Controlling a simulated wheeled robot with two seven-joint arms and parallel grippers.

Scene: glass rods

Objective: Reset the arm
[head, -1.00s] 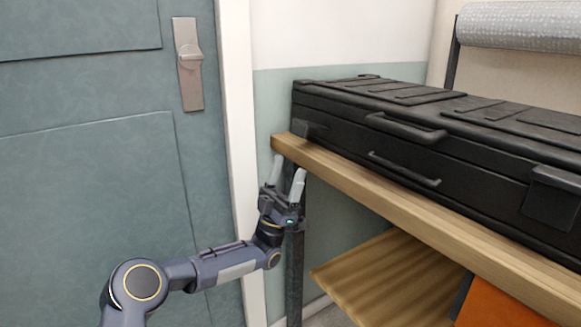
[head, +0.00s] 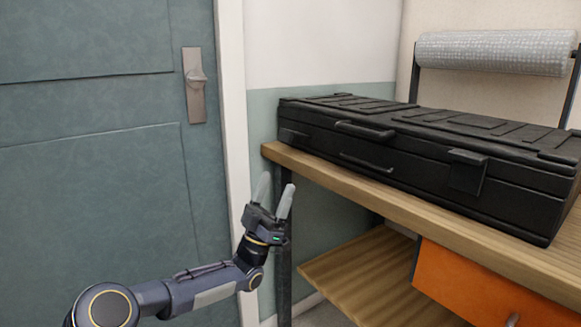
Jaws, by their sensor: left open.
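My left gripper (head: 273,197) is in the lower middle of the head view, its two grey fingers pointing up. The fingers are apart with nothing between them. It is in front of the left end of the wooden workbench (head: 430,212), overlapping the bench's dark leg in the picture. My left arm (head: 200,285) reaches in from the lower left. My right gripper is not in view.
A closed black case (head: 410,140) lies on the benchtop. A roll of grey material (head: 495,53) hangs behind it. Below are a wooden lower shelf (head: 365,275) and an orange drawer (head: 480,285). A blue-green door (head: 90,190) with a metal handle (head: 195,80) is at left.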

